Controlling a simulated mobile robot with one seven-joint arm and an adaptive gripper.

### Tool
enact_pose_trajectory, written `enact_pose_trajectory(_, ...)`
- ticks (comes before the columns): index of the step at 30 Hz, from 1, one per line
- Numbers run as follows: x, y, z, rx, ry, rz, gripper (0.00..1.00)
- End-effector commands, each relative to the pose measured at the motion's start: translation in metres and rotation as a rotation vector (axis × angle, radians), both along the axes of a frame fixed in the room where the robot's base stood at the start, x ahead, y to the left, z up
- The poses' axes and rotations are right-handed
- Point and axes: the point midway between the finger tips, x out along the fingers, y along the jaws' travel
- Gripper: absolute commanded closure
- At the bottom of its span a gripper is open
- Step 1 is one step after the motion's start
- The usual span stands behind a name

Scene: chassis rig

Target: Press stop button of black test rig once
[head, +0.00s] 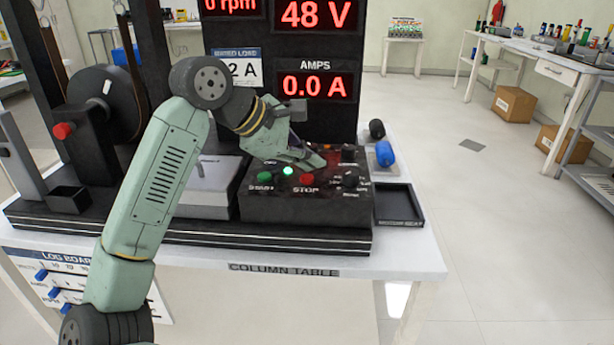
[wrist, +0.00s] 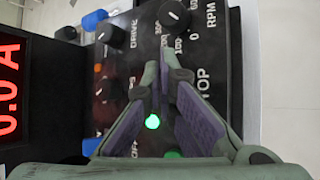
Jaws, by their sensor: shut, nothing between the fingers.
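The black test rig's control box (head: 268,207) stands on the table. Its red stop button (head: 306,179) sits above the STOP label, right of a lit green lamp (head: 288,171) and a green button (head: 265,177). My gripper (head: 321,163) is shut and empty, just above the panel, with its tips behind and right of the red button in the head view. I cannot tell whether the tips touch the panel.
Black knobs (head: 350,179) stand on the panel's right side. Above it, the display (head: 315,86) reads 48 V and 0.0 A, with 0 rpm partly cut off. The table's front right is clear.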

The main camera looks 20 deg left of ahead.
Motion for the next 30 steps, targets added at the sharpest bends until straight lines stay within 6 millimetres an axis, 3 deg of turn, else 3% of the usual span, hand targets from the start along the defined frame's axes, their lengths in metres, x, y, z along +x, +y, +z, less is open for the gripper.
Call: enact_pose_trajectory(30,0.000,0.000,-0.011,0.000,0.000,0.000,1.00)
